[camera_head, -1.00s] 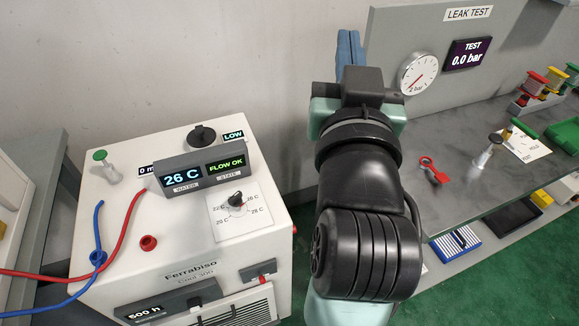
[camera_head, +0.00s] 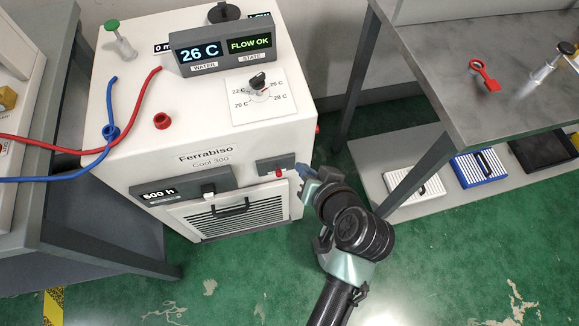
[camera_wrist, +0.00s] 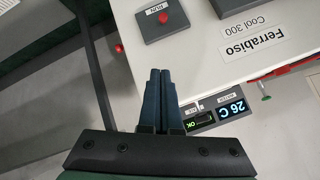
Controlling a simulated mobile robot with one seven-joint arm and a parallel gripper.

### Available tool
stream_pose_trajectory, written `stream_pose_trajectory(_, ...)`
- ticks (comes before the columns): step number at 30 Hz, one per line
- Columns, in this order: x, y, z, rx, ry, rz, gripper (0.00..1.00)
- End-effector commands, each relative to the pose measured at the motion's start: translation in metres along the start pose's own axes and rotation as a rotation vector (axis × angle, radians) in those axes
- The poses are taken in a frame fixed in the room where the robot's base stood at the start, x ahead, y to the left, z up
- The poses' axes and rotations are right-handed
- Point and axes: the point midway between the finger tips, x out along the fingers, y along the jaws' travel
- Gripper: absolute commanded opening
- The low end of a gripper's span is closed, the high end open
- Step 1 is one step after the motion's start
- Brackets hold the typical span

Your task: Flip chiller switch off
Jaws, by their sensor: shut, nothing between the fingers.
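The chiller (camera_head: 205,140), a white box marked Ferrabiso Cool 300, stands left of centre in the head view. Its small grey switch panel (camera_head: 274,165) is at the right of the front face, with a red switch (camera_head: 279,172). In the wrist view the panel (camera_wrist: 178,22) and red switch (camera_wrist: 164,17) are at the top, beyond the fingertips. My gripper (camera_head: 304,171) is at the chiller's front right edge, just right of the panel. In the wrist view my gripper (camera_wrist: 160,72) is shut and empty, apart from the switch. Whether it touches the chiller is unclear.
The chiller's display (camera_head: 222,48) reads 26 C and FLOW OK, above a temperature dial (camera_head: 258,85). Red and blue hoses run left. A grey bench (camera_head: 440,60) with a lower shelf (camera_head: 400,170) stands right. Green floor is open in front.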

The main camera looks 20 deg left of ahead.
Motion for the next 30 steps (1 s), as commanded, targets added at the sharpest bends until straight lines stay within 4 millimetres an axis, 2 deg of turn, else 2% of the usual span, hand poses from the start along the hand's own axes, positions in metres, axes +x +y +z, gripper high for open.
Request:
stream_pose_trajectory(5, 0.023, -0.001, 0.001, -0.001, -0.002, -0.002, 0.00)
stream_pose_trajectory(12, 0.074, -0.001, 0.000, -0.001, -0.001, -0.002, 0.00)
stream_pose_trajectory(17, 0.103, 0.000, 0.001, -0.001, -0.001, -0.001, 0.00)
stream_pose_trajectory(18, 0.102, 0.000, 0.012, 0.000, -0.005, 0.001, 0.00)
stream_pose_trajectory(21, 0.104, 0.000, 0.025, -0.001, -0.004, 0.000, 0.00)
stream_pose_trajectory(30, 0.107, 0.000, 0.039, -0.001, 0.001, 0.001, 0.00)
